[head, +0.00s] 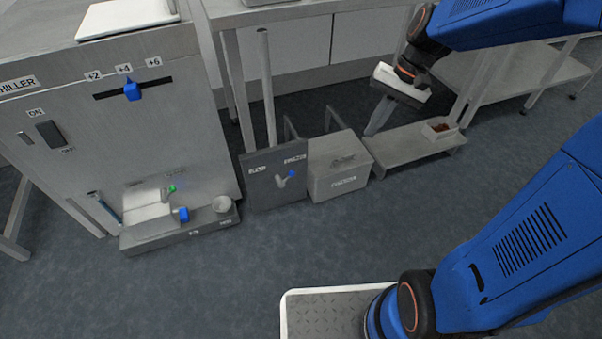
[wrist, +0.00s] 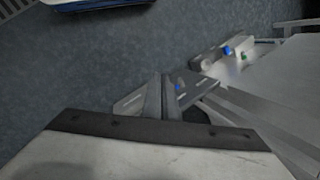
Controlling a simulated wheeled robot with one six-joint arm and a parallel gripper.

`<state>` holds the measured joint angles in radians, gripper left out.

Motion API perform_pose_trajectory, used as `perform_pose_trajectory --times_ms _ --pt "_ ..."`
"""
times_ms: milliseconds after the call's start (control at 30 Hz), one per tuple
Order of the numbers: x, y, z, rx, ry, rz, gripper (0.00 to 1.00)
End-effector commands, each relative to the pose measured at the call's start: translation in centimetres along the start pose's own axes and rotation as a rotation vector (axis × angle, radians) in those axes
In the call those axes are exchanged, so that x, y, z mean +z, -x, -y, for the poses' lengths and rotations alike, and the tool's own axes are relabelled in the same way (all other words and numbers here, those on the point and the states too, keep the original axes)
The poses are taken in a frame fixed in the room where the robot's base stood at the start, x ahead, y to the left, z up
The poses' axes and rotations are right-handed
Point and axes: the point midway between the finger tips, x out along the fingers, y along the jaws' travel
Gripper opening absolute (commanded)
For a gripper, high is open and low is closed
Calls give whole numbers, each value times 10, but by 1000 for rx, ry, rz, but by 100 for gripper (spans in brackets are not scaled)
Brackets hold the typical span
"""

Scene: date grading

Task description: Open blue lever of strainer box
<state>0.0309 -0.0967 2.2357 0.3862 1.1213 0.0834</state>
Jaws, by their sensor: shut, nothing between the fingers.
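A blue-tipped lever (head: 290,173) is on the front of a dark grey panel (head: 262,195). It appears tilted up to the right, between two small labels too blurred to read. A grey box (head: 330,188) with a blurred label stands against the panel's right side. My gripper (head: 370,132) is shut and empty. It points down, to the right of the box and above a low bench, apart from the lever. In the wrist view, the lever (wrist: 178,88) shows as a small blue spot just right of my fingers (wrist: 160,82), which partly cover the panel and box.
A low bench (head: 410,150) with a small tray (head: 440,128) stands right of the box. The chiller cabinet (head: 110,120) is at left, with a low platform (head: 150,240) bearing another blue piece (head: 183,215). A post (head: 267,90) rises behind the panel.

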Motion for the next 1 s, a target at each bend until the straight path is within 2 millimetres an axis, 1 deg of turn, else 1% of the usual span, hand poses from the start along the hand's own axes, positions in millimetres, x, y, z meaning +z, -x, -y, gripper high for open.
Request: perform_pose_trajectory --times_ms 33,267,567,867,1000 --pt "-8 -6 3 -9 -17 21 0" --pt "-41 -28 16 -50 -88 108 0" --pt "-84 -64 31 -103 -183 219 0" --pt "-126 -105 42 -155 -281 326 0" --pt "-145 -127 46 -179 -328 377 0"
